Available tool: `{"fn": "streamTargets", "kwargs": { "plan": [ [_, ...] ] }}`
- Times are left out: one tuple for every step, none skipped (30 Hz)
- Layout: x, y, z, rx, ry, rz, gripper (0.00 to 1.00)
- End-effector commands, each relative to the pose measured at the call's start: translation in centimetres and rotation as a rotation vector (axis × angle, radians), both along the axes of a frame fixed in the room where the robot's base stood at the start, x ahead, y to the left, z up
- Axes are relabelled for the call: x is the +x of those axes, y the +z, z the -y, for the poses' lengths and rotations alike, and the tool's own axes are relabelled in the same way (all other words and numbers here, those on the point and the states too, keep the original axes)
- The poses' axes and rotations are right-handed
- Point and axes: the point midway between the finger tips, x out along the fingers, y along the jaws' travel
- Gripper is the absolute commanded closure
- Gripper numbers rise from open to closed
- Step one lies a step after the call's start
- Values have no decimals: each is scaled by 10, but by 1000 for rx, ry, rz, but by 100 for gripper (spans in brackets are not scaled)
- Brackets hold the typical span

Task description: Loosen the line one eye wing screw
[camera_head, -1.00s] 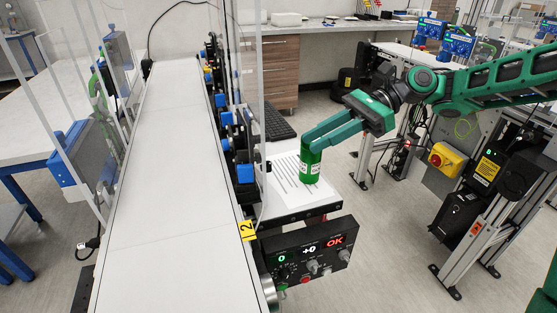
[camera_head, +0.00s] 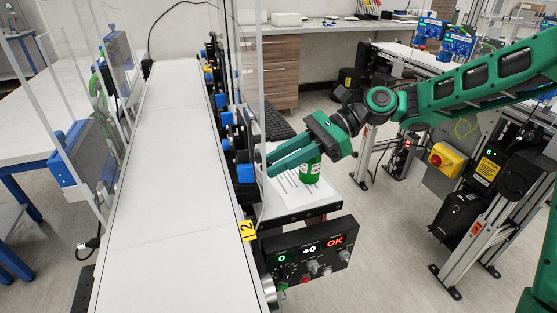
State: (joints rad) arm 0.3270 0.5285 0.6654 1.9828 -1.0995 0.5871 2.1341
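My gripper (camera_head: 269,165) reaches in from the right, its two green fingers pointing left and seeming apart with nothing between them. The fingertips are close to the black brackets with blue knobs (camera_head: 245,173) on the right side of the belt conveyor; I cannot tell if they touch. A green bottle with a pale label (camera_head: 309,172) stands upright on the side shelf, partly behind the fingers. The near conveyor carries a yellow tag with a 2 (camera_head: 247,230). Which knob is the line one eye wing screw I cannot tell.
The conveyor belt (camera_head: 165,190) is empty. A clear upright panel (camera_head: 258,100) stands beside the brackets. A control box (camera_head: 305,258) showing 0, +0 and OK sits below the shelf with the papers. A yellow switch box with a red knob (camera_head: 445,158) is at right.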

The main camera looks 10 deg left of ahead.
Motion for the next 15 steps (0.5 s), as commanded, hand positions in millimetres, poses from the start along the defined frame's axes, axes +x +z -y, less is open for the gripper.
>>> {"fn": "streamTargets", "kwargs": {
  "plan": [
    [0,0,0,0,0,0,77],
    [0,0,0,0,0,0,77],
    [0,0,0,0,0,0,84],
    [0,0,0,0,0,0,91],
    [0,0,0,0,0,0,98],
    [0,0,0,0,0,0,100],
    [0,0,0,0,-1,0,100],
    [0,0,0,0,-1,0,100],
    [0,0,0,0,-1,0,100],
    [0,0,0,0,-1,0,100],
    [1,0,0,1,-1,2,100],
    [1,0,0,2,-2,4,100],
    [1,0,0,3,-1,6,100],
    [1,0,0,4,-2,10,100],
    [0,0,0,6,-2,16,100]
  ]
}}
